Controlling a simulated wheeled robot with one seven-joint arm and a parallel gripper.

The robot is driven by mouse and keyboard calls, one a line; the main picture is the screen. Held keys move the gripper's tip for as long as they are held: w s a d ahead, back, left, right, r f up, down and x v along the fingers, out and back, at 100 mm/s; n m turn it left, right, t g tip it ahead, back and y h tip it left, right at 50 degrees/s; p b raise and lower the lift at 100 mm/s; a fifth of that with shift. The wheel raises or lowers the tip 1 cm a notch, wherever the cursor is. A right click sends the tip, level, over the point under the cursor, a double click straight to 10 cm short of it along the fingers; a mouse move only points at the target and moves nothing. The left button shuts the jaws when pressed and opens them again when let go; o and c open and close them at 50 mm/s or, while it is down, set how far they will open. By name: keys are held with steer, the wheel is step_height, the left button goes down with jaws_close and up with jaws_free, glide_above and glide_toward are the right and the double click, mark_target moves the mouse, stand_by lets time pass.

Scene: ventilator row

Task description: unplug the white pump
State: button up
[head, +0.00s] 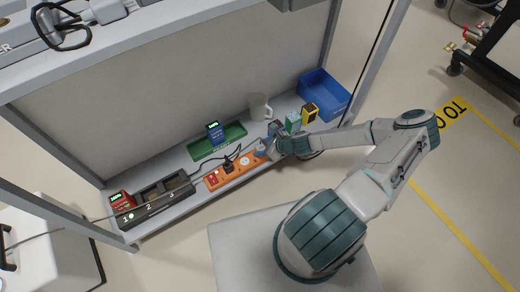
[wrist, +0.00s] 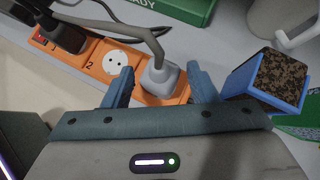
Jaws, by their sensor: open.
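The orange power strip (head: 222,179) lies on the low shelf; it also shows in the wrist view (wrist: 82,60). A light grey-white plug (wrist: 162,78) with a grey cable sits upright at its right end. My gripper (wrist: 160,72) is open, with one finger on each side of this plug; I cannot tell whether they touch it. In the head view my gripper (head: 266,150) is over the strip's right end and hides the plug. A black plug (wrist: 66,38) sits in socket 1, and socket 2 (wrist: 114,62) is empty. I cannot identify the white pump itself.
A blue box with a brown speckled top (wrist: 272,78) stands close to the right finger. A green tray (head: 232,135) lies behind the strip, and a mug (head: 258,106) stands right of it. A black numbered charger (head: 160,203) is at left, a blue bin (head: 326,92) at right.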

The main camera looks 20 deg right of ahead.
mark_target(263, 148)
steer(key=c, duration=1.1)
steer(key=shift+r+p, duration=0.3)
steer(key=shift+r+p, duration=2)
steer(key=shift+r, duration=0.35)
